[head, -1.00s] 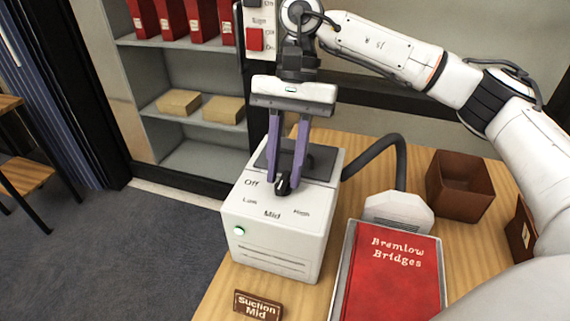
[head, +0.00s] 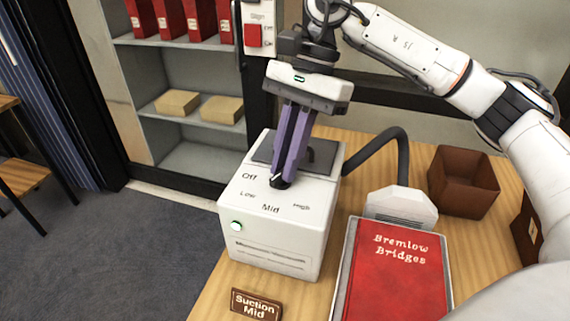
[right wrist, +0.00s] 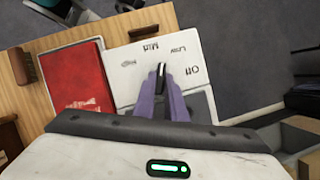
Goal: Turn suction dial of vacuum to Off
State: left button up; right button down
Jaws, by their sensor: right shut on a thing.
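The vacuum (head: 268,250) is a white box on the wooden table, with Off, Low, Mid and High printed on its top. Its small dark suction dial (head: 279,184) sits behind these labels, mostly covered by the fingers. My right gripper (head: 282,178) points down with its purple fingers shut on the dial. In the right wrist view the dial (right wrist: 161,70) shows between the fingertips, near Mid and Low; its exact setting is hard to tell. A brown plaque (head: 256,304) in front reads "Suction Mid". My left gripper is out of view.
A dark hose (head: 388,139) runs from the vacuum to a white nozzle (head: 400,207). A red book (head: 396,270) lies at the right. A brown open box (head: 463,184) stands behind it. Shelves (head: 190,155) stand at the back left.

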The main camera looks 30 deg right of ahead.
jog(key=shift+s+f+m+t+b, duration=0.15)
jog(key=shift+m+t+b, duration=0.25)
jog(key=shift+m, duration=0.6)
jog(key=shift+m+t+b, duration=0.3)
jog(key=shift+m+b, duration=0.2)
jog(key=shift+m, duration=0.4)
jog(key=shift+s+m+t+b, duration=0.15)
jog(key=shift+m+t+b, duration=0.25)
jog(key=shift+m, duration=0.5)
jog(key=m+t+b, duration=0.1)
jog(key=m, duration=0.1)
jog(key=shift+s+m, duration=0.1)
jog(key=shift+m, duration=0.3)
jog(key=m, duration=0.1)
jog(key=m+t+h, duration=0.1)
jog(key=m, duration=0.1)
jog(key=shift+s+a+r+m+b, duration=0.15)
jog(key=shift+r+m+b, duration=0.05)
jog(key=shift+m+b, duration=0.1)
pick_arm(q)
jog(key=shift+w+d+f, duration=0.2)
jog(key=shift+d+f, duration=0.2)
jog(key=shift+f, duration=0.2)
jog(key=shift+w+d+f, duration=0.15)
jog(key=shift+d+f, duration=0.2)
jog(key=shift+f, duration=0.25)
pick_arm(e)
jog(key=shift+m+t, duration=0.3)
jog(key=shift+m, duration=0.3)
